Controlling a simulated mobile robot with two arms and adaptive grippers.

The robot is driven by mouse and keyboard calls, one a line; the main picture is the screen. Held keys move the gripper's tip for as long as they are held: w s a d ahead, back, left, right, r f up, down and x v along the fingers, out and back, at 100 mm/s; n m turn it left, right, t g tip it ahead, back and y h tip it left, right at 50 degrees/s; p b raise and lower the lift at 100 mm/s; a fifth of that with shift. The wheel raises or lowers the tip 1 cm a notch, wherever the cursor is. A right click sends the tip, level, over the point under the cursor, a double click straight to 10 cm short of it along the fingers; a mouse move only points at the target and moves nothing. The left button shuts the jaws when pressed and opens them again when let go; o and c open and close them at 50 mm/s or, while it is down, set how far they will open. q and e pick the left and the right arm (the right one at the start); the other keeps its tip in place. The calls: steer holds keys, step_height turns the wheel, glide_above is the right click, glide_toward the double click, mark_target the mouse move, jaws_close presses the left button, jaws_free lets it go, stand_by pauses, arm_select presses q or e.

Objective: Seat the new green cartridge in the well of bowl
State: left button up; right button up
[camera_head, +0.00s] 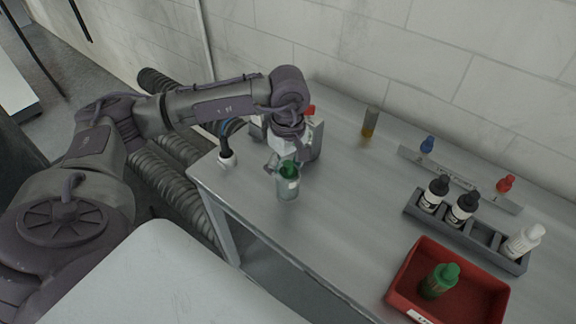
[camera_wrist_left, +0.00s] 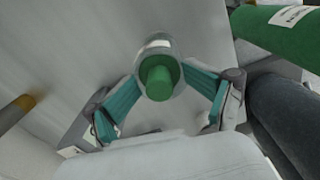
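The green cartridge (camera_head: 289,169) stands upright in a pale, cup-like bowl (camera_head: 288,190) on the table, its green top above the rim. The cartridge's lower end is hidden. My right gripper is out of view.
A grey rack (camera_head: 484,237) with black and white bottles and an amber vial (camera_head: 370,122) stand further right. A large labelled green cylinder (camera_wrist_left: 285,33) shows in the wrist view. The table's front middle is clear.

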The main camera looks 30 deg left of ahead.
arm_select(q)
steer(key=shift+r+p, duration=0.4)
steer(key=shift+p, duration=0.1)
steer(key=shift+r+p, duration=0.45)
steer(key=shift+p, duration=0.1)
step_height(320, 180, up, 12)
steer(key=b, duration=0.3)
steer(key=shift+f, duration=0.2)
steer(key=shift+w, duration=0.1)
